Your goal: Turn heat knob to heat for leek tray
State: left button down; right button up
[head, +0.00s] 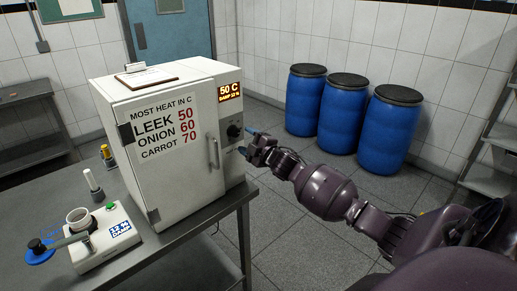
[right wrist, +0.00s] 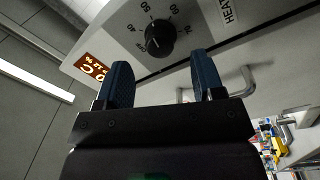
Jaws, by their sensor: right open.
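The white oven cabinet (head: 180,140) stands on the table with its door shut. Its door sign (head: 163,125) reads leek 50, onion 60, carrot 70. The black heat knob (head: 235,130) is on its right-hand panel, below a lit display (head: 230,91) reading 50 C. In the right wrist view the knob (right wrist: 160,39) has a dial from 40 to 70 around it; I cannot tell exactly where its pointer stands. My right gripper (head: 249,142) is open beside the panel. In the right wrist view its blue fingers (right wrist: 161,68) are apart, with the knob beyond their tips. No leek tray shows.
The door handle (head: 213,152) is just left of and below the knob. A clipboard (head: 146,77) lies on the cabinet. A small instrument (head: 105,240) stands on the table (head: 185,252) at front left. Several blue barrels (head: 335,113) stand by the back wall.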

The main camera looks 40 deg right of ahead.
jog(key=shift+s+d+f, duration=0.1)
jog(key=shift+s, duration=1.35)
jog(key=shift+s+d, duration=0.1)
jog(key=shift+s, duration=1.3)
